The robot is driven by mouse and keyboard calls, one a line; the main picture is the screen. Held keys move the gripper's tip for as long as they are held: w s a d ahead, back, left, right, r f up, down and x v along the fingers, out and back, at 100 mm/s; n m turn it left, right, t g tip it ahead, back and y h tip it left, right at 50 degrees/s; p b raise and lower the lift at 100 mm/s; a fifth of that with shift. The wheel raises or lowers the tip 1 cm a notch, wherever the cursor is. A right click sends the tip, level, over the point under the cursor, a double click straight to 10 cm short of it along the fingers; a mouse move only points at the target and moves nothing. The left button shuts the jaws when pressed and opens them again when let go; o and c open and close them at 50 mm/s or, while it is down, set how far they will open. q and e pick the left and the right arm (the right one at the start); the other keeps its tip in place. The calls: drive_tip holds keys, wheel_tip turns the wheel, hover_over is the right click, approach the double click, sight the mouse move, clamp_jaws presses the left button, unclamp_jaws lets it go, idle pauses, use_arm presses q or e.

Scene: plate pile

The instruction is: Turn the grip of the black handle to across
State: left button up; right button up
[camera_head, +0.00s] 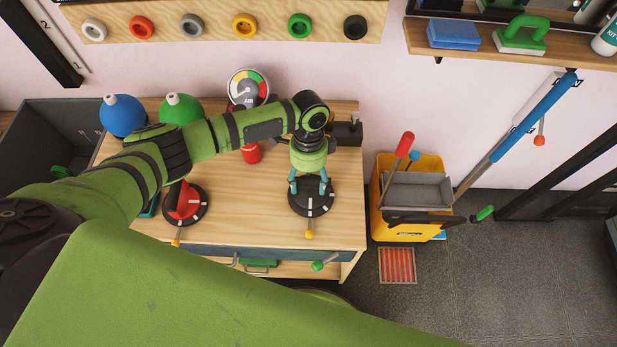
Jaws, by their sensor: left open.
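A round dark dial (311,207) with white marks at its edge lies on the wooden cabinet top, right of the middle. It appears to carry the black handle; its grip is mostly hidden by my gripper and cannot be made out against the dark disc. My left gripper (308,188) points down right over this dial with its teal fingers apart, one on each side of the middle. I cannot tell whether the fingers touch the grip. My right gripper is not in view.
A second dial with a red grip (186,201) sits to the left. A yellow mop bucket (428,228) stands on the floor right of the cabinet.

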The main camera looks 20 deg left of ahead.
use_arm(q)
drive_tip(key=c, duration=1.2)
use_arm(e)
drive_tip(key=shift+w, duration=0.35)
use_arm(q)
drive_tip(key=shift+o, duration=0.2)
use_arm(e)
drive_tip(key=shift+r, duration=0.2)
